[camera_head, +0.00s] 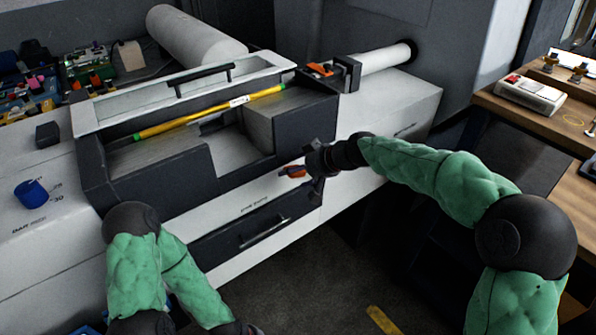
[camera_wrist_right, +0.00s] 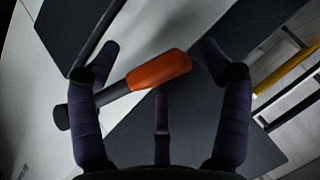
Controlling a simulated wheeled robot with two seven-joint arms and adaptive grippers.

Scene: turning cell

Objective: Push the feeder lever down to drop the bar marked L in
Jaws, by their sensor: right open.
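The feeder lever (camera_head: 293,171), with an orange grip, juts from the front of the dark feeder (camera_head: 180,193). In the right wrist view the orange lever grip (camera_wrist_right: 160,70) lies slantwise between the fingers, with its dark shaft running to the lower left. My right gripper (camera_head: 316,172) is open around the lever; I cannot tell whether any finger touches it. A yellow bar (camera_head: 200,118) with green ends and a white tag lies along the top of the feeder; the tag's letter is too small to read. My left arm is at the lower left, its gripper out of view.
A clear-lidded frame (camera_head: 110,108) with a dark handle stands behind the bar. A drawer handle (camera_head: 264,233) is below the lever. A wooden bench (camera_head: 520,122) with a control box (camera_head: 530,94) is at the right.

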